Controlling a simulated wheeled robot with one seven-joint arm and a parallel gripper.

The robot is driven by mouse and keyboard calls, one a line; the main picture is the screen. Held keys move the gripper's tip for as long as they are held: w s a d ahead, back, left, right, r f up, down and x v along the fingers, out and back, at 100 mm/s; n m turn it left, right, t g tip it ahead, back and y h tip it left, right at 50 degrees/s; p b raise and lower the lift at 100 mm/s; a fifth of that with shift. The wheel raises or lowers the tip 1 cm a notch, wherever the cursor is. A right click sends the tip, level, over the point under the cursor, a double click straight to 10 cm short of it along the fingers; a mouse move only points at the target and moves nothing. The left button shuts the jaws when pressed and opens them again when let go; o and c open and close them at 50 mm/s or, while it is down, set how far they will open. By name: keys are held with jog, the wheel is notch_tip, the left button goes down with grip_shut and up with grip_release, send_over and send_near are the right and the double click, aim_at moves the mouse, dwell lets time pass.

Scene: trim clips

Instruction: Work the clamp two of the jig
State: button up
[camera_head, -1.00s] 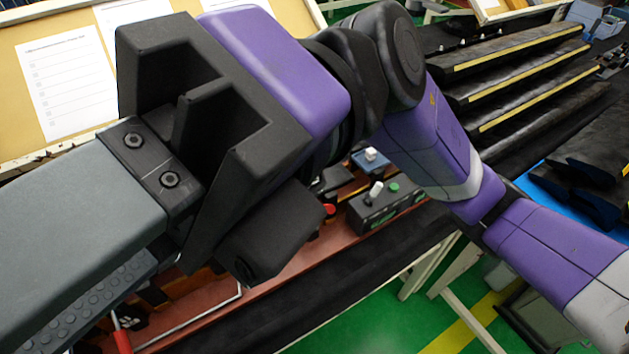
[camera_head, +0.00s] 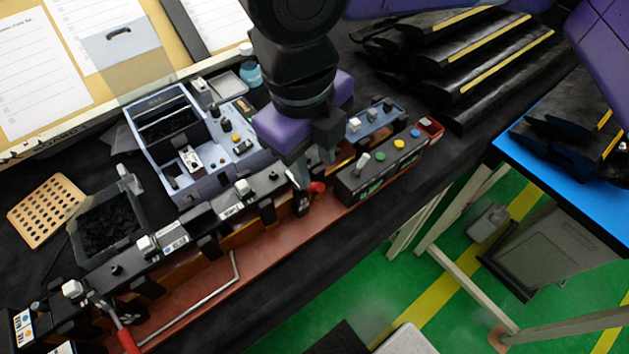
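The jig is a long red-brown base (camera_head: 200,287) with black blocks along it, running from lower left to the middle. One clamp with a red handle (camera_head: 127,341) and a long bent metal rod is at its lower left end. Another clamp with a red-tipped handle (camera_head: 316,187) is near the middle. Which one is clamp two I cannot read from the labels. My gripper (camera_head: 303,178) points down right at the middle clamp, close to its red handle. The fingers are small and partly merge with the clamp, so neither their opening nor contact shows clearly.
A black button box (camera_head: 378,168) stands right of my gripper. A blue-grey tray unit (camera_head: 190,150) is behind the jig. A bin of black clips (camera_head: 108,225) and a perforated tan board (camera_head: 46,210) lie left. Black trim strips (camera_head: 480,70) are stacked at upper right.

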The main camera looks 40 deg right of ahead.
aim_at(317, 183)
jog(key=shift+d+f+p, duration=0.25)
jog(key=shift+f+p, duration=0.15)
jog(key=shift+f, duration=1.55)
jog(key=shift+d+f+p, duration=0.2)
jog(key=shift+f+p, duration=0.15)
jog(key=shift+f, duration=1.55)
jog(key=shift+c, duration=0.3)
grip_shut()
